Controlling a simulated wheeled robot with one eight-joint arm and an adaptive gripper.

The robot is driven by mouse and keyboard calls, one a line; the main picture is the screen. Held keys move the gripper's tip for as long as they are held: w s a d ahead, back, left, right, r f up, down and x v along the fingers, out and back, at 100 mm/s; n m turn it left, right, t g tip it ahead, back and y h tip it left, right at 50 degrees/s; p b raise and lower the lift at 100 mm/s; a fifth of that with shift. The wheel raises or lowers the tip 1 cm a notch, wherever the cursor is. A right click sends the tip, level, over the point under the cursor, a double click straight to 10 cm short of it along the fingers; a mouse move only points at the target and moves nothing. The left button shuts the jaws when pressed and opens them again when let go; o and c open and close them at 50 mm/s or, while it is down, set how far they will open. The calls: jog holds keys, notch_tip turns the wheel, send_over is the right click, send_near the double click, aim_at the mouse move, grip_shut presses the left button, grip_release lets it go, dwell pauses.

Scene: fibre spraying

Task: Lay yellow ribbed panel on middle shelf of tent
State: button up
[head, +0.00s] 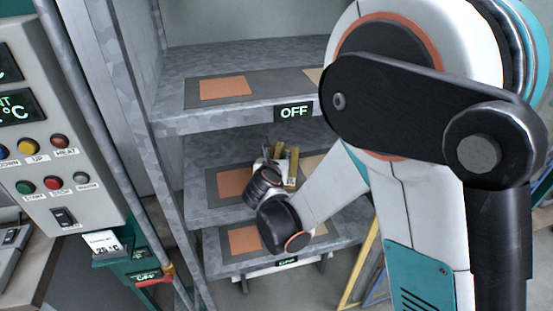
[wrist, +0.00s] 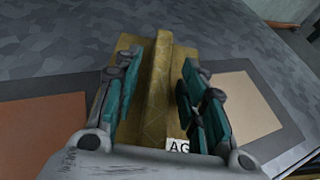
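The yellow ribbed panel (wrist: 158,100) is in the wrist view, with a raised rib along its middle and a white "AG" label at its near end. It appears to lie on the middle shelf (head: 205,216), between an orange patch (wrist: 42,123) and a beige patch (wrist: 248,100). In the head view the yellow panel (head: 292,170) is partly hidden by my wrist. My gripper (wrist: 162,62) is open, with one finger on each side of the rib and gaps showing between them. The gripper also shows in the head view (head: 276,158), within the tent.
The upper shelf (head: 180,92) bears an "OFF" sign (head: 294,112) on its front edge, just above my gripper. A lower shelf (head: 215,268) lies below. A metal post (head: 160,175) stands left of the shelves, beside a control panel (head: 50,130) with buttons.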

jog(key=shift+r, duration=0.15)
jog(key=shift+s+r, duration=0.1)
jog(key=shift+s, duration=0.2)
jog(key=p+v, duration=0.3)
jog(key=v, duration=0.8)
jog(key=shift+s, duration=0.15)
